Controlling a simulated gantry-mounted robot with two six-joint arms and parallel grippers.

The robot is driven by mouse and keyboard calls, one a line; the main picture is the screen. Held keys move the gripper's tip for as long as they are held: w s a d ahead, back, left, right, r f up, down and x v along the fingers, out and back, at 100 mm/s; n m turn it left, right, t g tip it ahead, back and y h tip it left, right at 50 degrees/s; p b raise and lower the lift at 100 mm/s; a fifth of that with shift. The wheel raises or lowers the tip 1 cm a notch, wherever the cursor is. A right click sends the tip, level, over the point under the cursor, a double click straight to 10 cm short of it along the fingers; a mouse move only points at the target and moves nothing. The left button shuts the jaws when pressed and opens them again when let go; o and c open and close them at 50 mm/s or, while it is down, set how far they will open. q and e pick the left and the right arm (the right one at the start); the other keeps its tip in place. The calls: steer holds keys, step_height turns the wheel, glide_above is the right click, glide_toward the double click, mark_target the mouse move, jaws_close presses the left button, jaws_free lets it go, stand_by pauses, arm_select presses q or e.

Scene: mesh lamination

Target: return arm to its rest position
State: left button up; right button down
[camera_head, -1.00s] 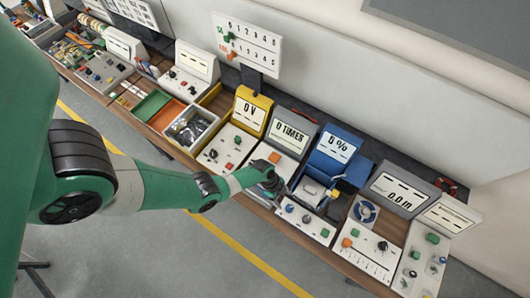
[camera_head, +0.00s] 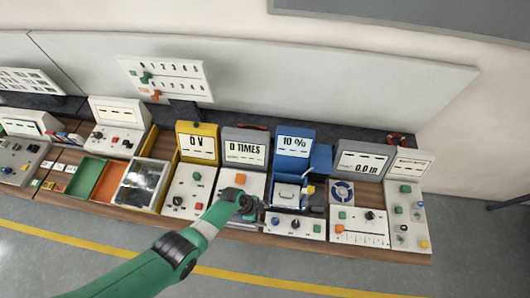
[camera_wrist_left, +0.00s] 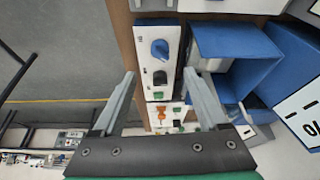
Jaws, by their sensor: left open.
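My left arm (camera_head: 160,260) comes in from the lower left in the head view. Its gripper (camera_head: 254,208) is over the bench's front edge, by the white panel (camera_head: 272,224) in front of the blue machine (camera_head: 293,152). In the left wrist view the left gripper (camera_wrist_left: 160,74) is open, its two fingers apart with nothing held between them. Between and beyond the fingers lies the panel with a blue knob (camera_wrist_left: 160,48) and a black knob (camera_wrist_left: 160,78). The wrist is seen partly from behind in the head view, so its fingertips are hard to make out. My right gripper is not in view.
A yellow-framed display (camera_head: 197,142), a grey "0 TIMES" display (camera_head: 246,152) and a "0.0" display (camera_head: 362,163) stand along the bench. A white sign board (camera_head: 168,80) rises behind. The grey floor (camera_head: 60,265) in front is open.

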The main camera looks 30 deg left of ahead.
arm_select(q)
steer(key=w+r+m+t, duration=0.1)
steer(key=w+r+t, duration=0.3)
steer(key=w+r, duration=0.85)
steer(key=w+r+t, duration=0.4)
steer(key=w+r, duration=0.5)
steer(key=r, duration=0.6)
steer(key=w+r+t, duration=0.3)
steer(key=r, duration=1.1)
steer(key=s+a+r+n+t, duration=0.1)
steer(key=s+r+t, duration=0.2)
steer(key=r, duration=0.6)
steer(key=s+r+n+t, duration=0.1)
steer(key=s+r+t, duration=0.1)
steer(key=r, duration=0.8)
steer(key=s+a+r+n+t, duration=0.1)
steer(key=s+r+n+t, duration=0.15)
steer(key=r, duration=0.65)
steer(key=s+a+r+n+t+y, duration=0.1)
steer(key=s+r+n+t, duration=0.5)
steer(key=s+r, duration=0.7)
steer(key=s+a+n, duration=0.1)
steer(key=s+n, duration=0.1)
steer(key=s, duration=0.1)
steer(key=shift+s+a+r+t+y, duration=0.15)
steer(key=shift+a+r+t+y, duration=0.2)
steer(key=shift+y, duration=0.05)
